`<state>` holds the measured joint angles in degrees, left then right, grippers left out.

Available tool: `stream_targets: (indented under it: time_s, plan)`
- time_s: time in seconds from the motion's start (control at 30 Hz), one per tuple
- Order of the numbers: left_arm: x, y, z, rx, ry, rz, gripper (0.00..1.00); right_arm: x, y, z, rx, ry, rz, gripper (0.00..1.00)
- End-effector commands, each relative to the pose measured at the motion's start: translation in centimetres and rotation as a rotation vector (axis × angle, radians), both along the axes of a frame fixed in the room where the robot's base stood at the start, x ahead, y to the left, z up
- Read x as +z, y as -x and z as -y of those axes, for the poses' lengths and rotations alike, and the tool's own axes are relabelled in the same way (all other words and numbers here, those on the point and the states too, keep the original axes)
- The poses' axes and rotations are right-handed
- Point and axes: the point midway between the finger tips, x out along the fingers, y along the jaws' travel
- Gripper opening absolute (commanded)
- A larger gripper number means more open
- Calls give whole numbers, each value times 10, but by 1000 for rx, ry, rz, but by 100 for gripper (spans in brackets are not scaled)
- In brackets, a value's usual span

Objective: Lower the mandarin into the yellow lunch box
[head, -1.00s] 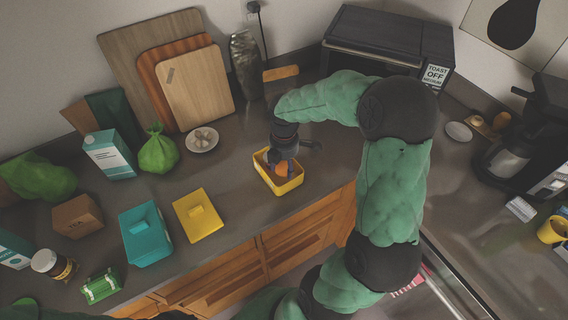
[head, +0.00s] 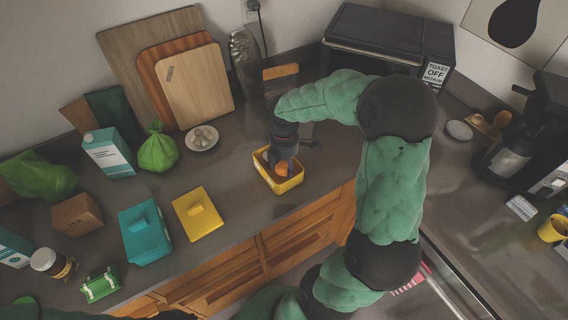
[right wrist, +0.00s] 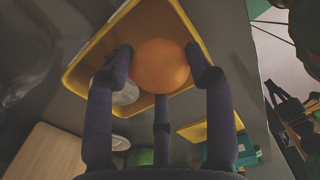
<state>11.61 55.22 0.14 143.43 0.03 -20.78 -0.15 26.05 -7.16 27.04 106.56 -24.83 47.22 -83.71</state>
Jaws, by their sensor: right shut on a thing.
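The yellow lunch box (head: 291,185) stands open on the counter below my right arm. My right gripper (head: 282,164) points down into it, its fingers shut around the orange mandarin (head: 284,169). In the right wrist view the mandarin (right wrist: 160,66) sits between the dark fingers (right wrist: 161,72), inside the outline of the box rim (right wrist: 88,58). The mandarin is low in the box; I cannot tell whether it touches the floor, as the gripper and walls hide that. My left gripper is not in view.
Left of the box lie a yellow lid (head: 198,213) and a teal box (head: 145,233). A plate with garlic (head: 202,138) and a green bag (head: 158,152) stand behind them. A toaster oven (head: 388,45) is behind my arm. The counter's front edge is close to the box.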

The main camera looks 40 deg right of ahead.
Motion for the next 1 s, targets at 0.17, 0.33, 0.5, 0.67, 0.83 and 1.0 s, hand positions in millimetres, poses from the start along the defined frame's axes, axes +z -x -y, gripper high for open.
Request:
stream_targets:
  time_s: [0.17,0.33,0.5,0.67,0.83,1.0]
  plan:
    - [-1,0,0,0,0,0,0,-2,0,0,0,0,0,18]
    - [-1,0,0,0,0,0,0,-2,0,0,0,0,0,17]
    - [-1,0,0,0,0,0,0,-2,0,0,0,0,0,81]
    - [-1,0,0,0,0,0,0,-2,0,0,0,0,0,81]
    - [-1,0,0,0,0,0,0,0,0,0,0,0,0,81]
    - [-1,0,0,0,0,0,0,18,-1,1,-2,2,4,81]
